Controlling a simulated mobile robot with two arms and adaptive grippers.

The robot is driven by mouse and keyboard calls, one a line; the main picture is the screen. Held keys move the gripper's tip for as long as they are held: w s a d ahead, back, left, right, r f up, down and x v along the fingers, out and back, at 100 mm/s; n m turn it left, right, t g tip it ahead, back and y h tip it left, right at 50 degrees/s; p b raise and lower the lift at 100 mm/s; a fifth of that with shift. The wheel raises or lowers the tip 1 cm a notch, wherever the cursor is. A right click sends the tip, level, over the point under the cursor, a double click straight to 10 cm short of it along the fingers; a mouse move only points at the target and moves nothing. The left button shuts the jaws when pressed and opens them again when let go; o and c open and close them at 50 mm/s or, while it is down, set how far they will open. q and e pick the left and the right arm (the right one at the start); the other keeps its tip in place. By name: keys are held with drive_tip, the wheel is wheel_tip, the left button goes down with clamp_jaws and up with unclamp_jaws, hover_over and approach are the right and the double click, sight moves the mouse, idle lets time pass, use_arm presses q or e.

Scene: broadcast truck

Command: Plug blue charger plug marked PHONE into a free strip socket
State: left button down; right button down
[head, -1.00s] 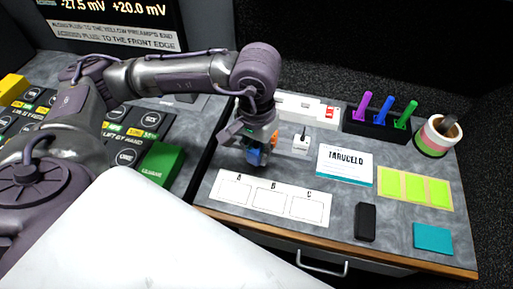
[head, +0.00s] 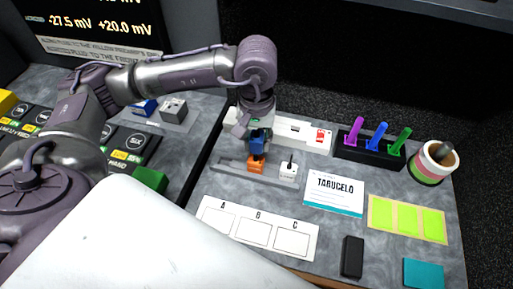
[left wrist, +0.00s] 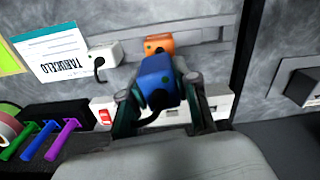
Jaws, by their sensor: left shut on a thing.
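My left gripper (head: 255,127) is shut on the blue plug (head: 259,142) and holds it above the desk, close to the near edge of the white power strip (head: 297,129). The blue plug fills the middle of the left wrist view (left wrist: 155,80) between the two fingers; its marking is not readable. The strip has a red switch (head: 322,138) at its right end. My gripper covers part of the strip, so which sockets are free is hard to tell. My right gripper is not in view.
A TARUCELO card (head: 335,195) and an A-B-C card (head: 257,229) lie in front.

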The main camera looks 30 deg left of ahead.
use_arm(q)
drive_tip(key=w+a+r+n+p, duration=0.2)
drive_tip(key=w+a+n+p, duration=0.2)
drive_tip(key=w+a+n, duration=0.7)
drive_tip(key=n, duration=0.5)
drive_tip(key=shift+a+r+p, duration=0.3)
drive_tip(key=shift+p, duration=0.1)
drive_tip(key=shift+f+b, duration=2.3)
drive_tip(key=shift+f, duration=0.6)
drive_tip(key=shift+f+b, duration=1.15)
drive_tip(key=shift+f, duration=0.15)
